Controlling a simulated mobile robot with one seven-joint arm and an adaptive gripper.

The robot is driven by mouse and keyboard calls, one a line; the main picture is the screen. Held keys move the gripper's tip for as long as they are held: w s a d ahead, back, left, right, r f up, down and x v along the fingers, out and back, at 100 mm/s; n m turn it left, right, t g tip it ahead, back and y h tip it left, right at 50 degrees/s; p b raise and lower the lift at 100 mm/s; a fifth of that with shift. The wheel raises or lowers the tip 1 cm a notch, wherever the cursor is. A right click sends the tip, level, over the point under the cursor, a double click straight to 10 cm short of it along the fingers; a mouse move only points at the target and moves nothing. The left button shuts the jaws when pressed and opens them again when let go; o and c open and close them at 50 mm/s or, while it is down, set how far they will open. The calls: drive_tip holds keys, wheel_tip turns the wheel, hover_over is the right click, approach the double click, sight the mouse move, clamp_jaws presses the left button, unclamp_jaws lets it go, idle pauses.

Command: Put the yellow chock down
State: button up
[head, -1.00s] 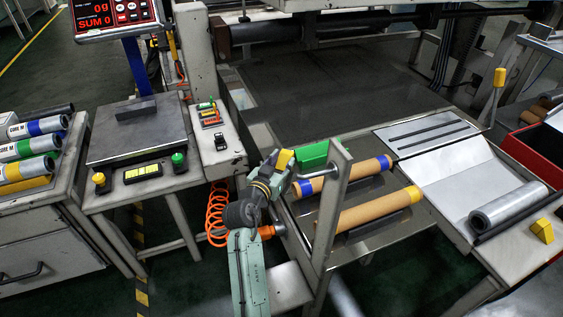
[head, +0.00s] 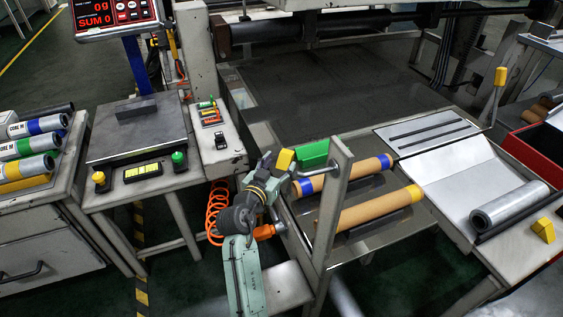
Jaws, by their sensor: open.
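A small yellow chock (head: 285,159) stands at the left end of the roll bed, just left of a green block (head: 313,153). My gripper (head: 276,166) is open at this chock's near left side. Its fingers partly hide the chock's lower part, and I cannot tell whether they still touch it. A second yellow chock (head: 543,230) sits at the far right, beside a silver roll on the side table.
An upright metal post (head: 329,200) stands just right of my arm.

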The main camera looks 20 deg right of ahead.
drive_tip(key=b+v, duration=0.1)
drive_tip(key=v, duration=0.8)
drive_tip(key=shift+s+a, duration=0.15)
drive_tip(key=shift+s, duration=0.05)
